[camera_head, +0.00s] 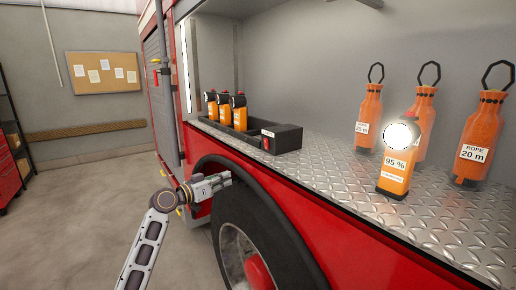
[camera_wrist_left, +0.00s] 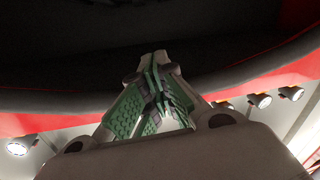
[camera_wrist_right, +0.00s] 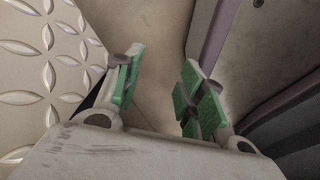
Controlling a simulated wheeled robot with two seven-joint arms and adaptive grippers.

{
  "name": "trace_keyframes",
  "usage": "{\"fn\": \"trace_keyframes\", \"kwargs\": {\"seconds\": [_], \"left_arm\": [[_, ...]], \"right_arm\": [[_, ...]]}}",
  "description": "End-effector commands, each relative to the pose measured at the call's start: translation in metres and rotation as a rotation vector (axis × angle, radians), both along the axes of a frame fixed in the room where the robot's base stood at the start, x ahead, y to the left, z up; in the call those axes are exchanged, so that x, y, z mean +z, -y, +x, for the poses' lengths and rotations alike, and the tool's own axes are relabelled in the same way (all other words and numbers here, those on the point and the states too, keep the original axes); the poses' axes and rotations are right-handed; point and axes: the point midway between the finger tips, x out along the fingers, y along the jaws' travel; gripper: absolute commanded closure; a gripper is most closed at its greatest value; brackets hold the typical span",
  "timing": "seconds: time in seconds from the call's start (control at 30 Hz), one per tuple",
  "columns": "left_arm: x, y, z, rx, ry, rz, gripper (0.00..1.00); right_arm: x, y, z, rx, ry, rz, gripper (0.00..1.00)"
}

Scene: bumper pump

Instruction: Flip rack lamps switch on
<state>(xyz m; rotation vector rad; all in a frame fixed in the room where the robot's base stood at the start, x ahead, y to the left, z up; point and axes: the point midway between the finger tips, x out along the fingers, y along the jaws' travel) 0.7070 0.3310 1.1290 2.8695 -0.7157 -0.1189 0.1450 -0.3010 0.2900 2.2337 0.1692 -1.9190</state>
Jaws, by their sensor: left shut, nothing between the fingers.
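The lamp rack (camera_head: 285,140) is a long black tray on the metal deck of the red vehicle. Several orange lamps (camera_head: 239,115) stand in it. A small red switch (camera_head: 266,143) is on the rack's near end; its position is too small to tell. My left gripper (camera_head: 228,178) is in front of the wheel arch, below and left of the switch, apart from it. Its green-padded fingers (camera_wrist_left: 160,65) are closed together with nothing held. My right gripper (camera_wrist_right: 163,62) shows only in its own wrist view, with its fingers apart and empty.
A lit orange lamp (camera_head: 395,160) marked 95 % stands on the tread-plate deck (camera_head: 340,178). The tyre (camera_head: 245,215) and red bodywork lie below the deck. The floor at left is clear.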

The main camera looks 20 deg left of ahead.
Motion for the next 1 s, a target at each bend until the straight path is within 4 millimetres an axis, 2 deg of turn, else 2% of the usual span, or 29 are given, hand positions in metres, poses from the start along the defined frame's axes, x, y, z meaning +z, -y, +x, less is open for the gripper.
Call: {"fn": "trace_keyframes", "kwargs": {"seconds": [0.03, 0.1, 0.2, 0.3, 0.4, 0.57, 1.0], "left_arm": [[0.02, 0.004, -0.008, -0.022, 0.044, 0.007, 1.0], [0.048, 0.009, -0.021, -0.053, 0.098, 0.016, 1.0], [0.079, 0.016, -0.039, -0.093, 0.164, 0.03, 1.0], [0.102, 0.023, -0.055, -0.124, 0.215, 0.045, 1.0], [0.117, 0.027, -0.065, -0.145, 0.248, 0.055, 1.0], [0.126, 0.03, -0.072, -0.158, 0.267, 0.062, 1.0], [0.127, 0.031, -0.07, -0.158, 0.267, 0.06, 1.0]], "right_arm": [[-0.007, 0.001, 0.002, 0.0, 0.002, -0.002, 0.6], [-0.011, 0.002, 0.004, 0.0, 0.005, -0.002, 0.6], [-0.017, 0.003, 0.007, 0.0, 0.007, -0.004, 0.6], [-0.02, 0.005, 0.008, 0.0, 0.008, -0.005, 0.6], [-0.022, 0.005, 0.01, 0.0, 0.01, -0.006, 0.6], [-0.023, 0.006, 0.01, 0.0, 0.01, -0.007, 0.6], [-0.022, 0.006, 0.009, 0.0, 0.009, -0.007, 0.6]]}}
